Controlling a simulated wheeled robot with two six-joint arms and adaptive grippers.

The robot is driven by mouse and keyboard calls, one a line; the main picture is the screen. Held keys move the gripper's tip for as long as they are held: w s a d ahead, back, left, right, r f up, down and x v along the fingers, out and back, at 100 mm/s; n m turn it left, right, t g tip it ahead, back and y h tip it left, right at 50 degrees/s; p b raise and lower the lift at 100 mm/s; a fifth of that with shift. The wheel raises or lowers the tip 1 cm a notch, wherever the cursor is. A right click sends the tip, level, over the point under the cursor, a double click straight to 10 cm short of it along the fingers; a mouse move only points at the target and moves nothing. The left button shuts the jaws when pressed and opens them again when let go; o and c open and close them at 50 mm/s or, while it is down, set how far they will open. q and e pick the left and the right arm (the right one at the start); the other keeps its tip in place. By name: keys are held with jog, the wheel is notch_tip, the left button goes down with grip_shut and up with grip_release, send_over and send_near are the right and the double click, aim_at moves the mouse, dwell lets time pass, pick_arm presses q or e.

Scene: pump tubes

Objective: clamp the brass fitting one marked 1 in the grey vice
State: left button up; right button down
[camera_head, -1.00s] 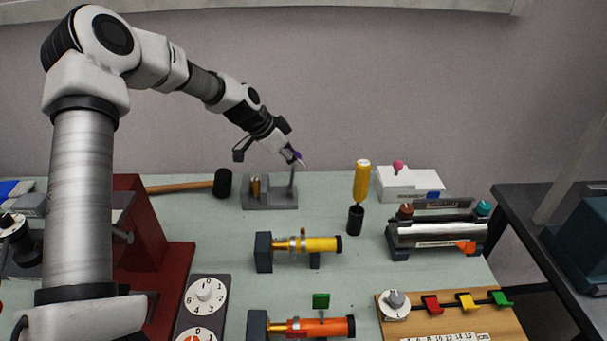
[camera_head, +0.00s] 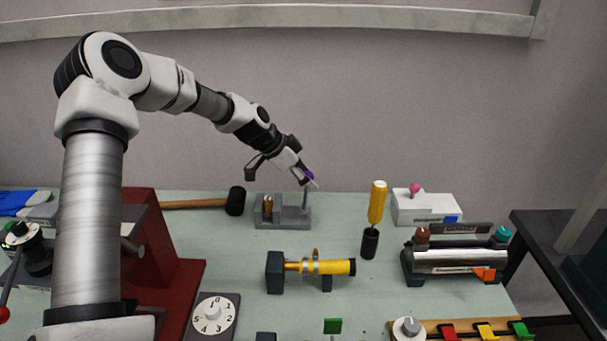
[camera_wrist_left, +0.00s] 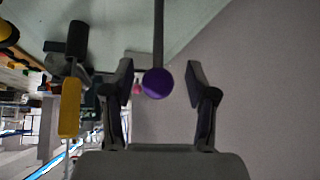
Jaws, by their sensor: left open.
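The grey vice (camera_head: 290,224) stands on the bench near its back edge. An upright brass fitting (camera_head: 268,205) is at its left part. Its number cannot be read, and I cannot tell whether the jaws press on it. A thin grey lever (camera_head: 305,197) rises at the vice's right and also shows in the left wrist view (camera_wrist_left: 158,35). It ends in a purple ball (camera_wrist_left: 157,83). My left gripper (camera_head: 306,177) is open at the top of the lever. In the left wrist view its fingers (camera_wrist_left: 160,82) stand either side of the ball, with gaps. My right gripper is not in view.
A mallet (camera_head: 235,201) lies left of the vice. A yellow-handled tool (camera_head: 377,204) stands upright in a black holder to the right. A yellow pump tube (camera_head: 335,267) is in front. A white box (camera_head: 425,208) with a pink ball is at back right.

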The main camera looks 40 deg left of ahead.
pick_arm(q)
jog(key=v, duration=1.2)
jog(key=shift+w+r, duration=0.15)
jog(key=shift+w, duration=0.1)
jog(key=c, duration=0.8)
jog(key=w+r+t, duration=0.2)
jog(key=w+r+t+y, duration=0.1)
jog(key=w+t, duration=0.1)
jog(key=w+r+t, duration=0.2)
jog(key=w, duration=0.1)
jog(key=shift+a+r+n+y, duration=0.3)
jog(key=shift+a+r, duration=0.05)
jog(key=shift+r, duration=0.05)
grip_shut()
jog(key=s+d+f+m+t+y+b, duration=0.25)
jog(key=s+d+f+y, duration=0.3)
jog(key=d+f, duration=0.3)
jog(key=s+d+f+m+t+y+b, duration=0.1)
jog(key=s+d+f+m+t+y, duration=0.1)
jog(key=s+d+f+m+y, duration=0.45)
jog(key=w+a+n+h+b, duration=0.2)
jog(key=w+a, duration=0.3)
jog(key=w, duration=0.4)
jog(key=shift+w+a+f+b, duration=0.15)
jog(key=shift+a+f+b, duration=0.2)
jog(key=shift+a+f, duration=0.05)
